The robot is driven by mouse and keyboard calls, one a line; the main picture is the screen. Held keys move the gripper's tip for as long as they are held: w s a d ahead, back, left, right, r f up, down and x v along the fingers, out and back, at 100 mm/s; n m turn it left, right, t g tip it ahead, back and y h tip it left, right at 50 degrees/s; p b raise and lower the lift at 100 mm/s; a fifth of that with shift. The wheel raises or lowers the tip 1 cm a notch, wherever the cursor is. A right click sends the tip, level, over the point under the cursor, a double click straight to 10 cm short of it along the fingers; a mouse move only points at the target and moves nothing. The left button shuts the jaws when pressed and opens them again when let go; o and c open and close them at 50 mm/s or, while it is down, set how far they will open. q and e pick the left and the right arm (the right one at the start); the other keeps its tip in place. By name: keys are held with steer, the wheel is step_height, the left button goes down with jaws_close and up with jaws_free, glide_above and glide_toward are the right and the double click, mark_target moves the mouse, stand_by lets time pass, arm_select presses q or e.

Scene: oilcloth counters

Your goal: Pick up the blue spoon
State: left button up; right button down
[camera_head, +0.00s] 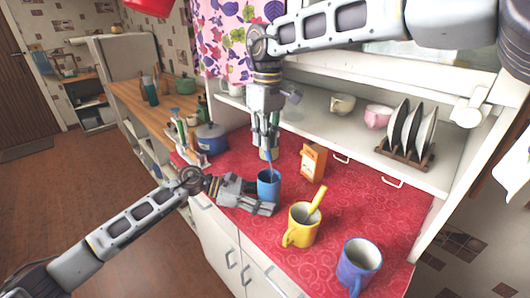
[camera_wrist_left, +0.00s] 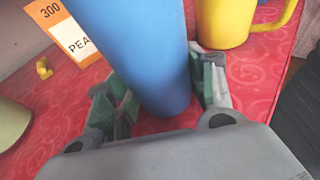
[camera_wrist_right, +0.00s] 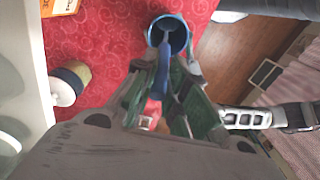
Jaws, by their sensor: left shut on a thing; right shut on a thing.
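A blue cup (camera_head: 269,187) stands upright on the red counter cloth. My left gripper (camera_head: 256,196) is shut around its side; the left wrist view shows the cup (camera_wrist_left: 145,50) between the two fingers. The blue spoon (camera_head: 270,164) is upright above and partly inside the cup. My right gripper (camera_head: 267,143) points down from above and is shut on the spoon's upper part. The right wrist view shows the spoon (camera_wrist_right: 163,70) running from the fingers into the mouth of the cup (camera_wrist_right: 179,36). Its lower end is hidden.
A yellow mug (camera_head: 301,236) with a yellow utensil (camera_head: 316,198) and a purple-blue mug (camera_head: 357,264) stand to the right. An orange box (camera_head: 313,161) is behind. A dark blue pot (camera_head: 211,138) stands to the left. A shelf holds a plate rack (camera_head: 405,152).

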step_height(320, 180, up, 10)
stand_by(0.4)
stand_by(0.3)
arm_select(q)
steer(key=o, duration=0.8)
steer(key=shift+o, duration=0.2)
steer(key=shift+v, duration=6)
